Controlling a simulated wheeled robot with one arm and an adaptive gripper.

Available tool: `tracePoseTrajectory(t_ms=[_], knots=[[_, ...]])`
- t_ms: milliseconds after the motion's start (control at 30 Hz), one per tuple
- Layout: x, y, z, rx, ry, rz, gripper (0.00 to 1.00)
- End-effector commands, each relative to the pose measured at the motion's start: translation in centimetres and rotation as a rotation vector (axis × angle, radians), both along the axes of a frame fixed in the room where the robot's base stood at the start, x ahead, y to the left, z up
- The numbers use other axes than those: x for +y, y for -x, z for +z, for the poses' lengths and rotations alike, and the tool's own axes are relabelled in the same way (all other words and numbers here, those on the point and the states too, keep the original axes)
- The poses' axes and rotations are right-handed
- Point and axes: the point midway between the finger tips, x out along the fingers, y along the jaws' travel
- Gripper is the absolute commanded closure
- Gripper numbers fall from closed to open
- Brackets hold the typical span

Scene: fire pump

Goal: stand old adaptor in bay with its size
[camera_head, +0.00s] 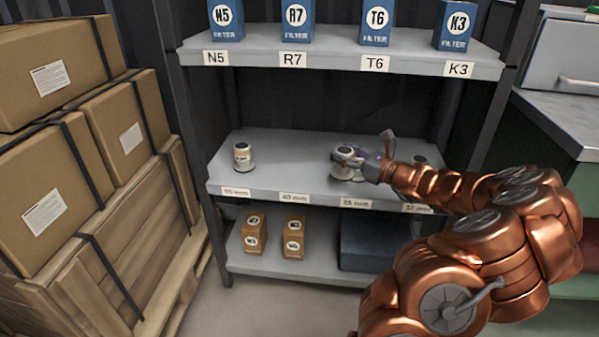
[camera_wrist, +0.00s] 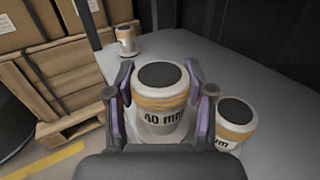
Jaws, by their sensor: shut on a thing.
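My gripper (camera_head: 362,163) is shut on an adaptor, a pale cylinder with a dark top and tan band (camera_wrist: 161,97). It reads "40 mm" in the wrist view and looks upright between the fingers (camera_wrist: 160,112). In the head view this adaptor (camera_head: 343,152) is at the middle shelf, nearer the third size label (camera_head: 356,203) than the "40 mm" label (camera_head: 294,197). Whether its base touches the shelf is unclear. A second adaptor (camera_wrist: 236,124) stands close at its right in the wrist view. Another adaptor (camera_head: 243,157) stands in the leftmost bay, far off in the wrist view (camera_wrist: 126,40).
The middle shelf (camera_head: 290,150) is bare between the leftmost adaptor and my gripper. Blue filter boxes (camera_head: 297,22) stand above; brown boxes (camera_head: 293,238) and a blue bin (camera_head: 372,245) below. Crates (camera_head: 125,230) stand left.

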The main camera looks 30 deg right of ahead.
Motion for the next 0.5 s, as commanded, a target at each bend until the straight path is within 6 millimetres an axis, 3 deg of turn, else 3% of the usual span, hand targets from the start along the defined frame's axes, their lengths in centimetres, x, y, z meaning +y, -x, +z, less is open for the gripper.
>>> tracePoseTrajectory(t_ms=[500], knots=[[3.1, -8.7, -1.2, 0.0, 0.001, 0.006, 0.95]])
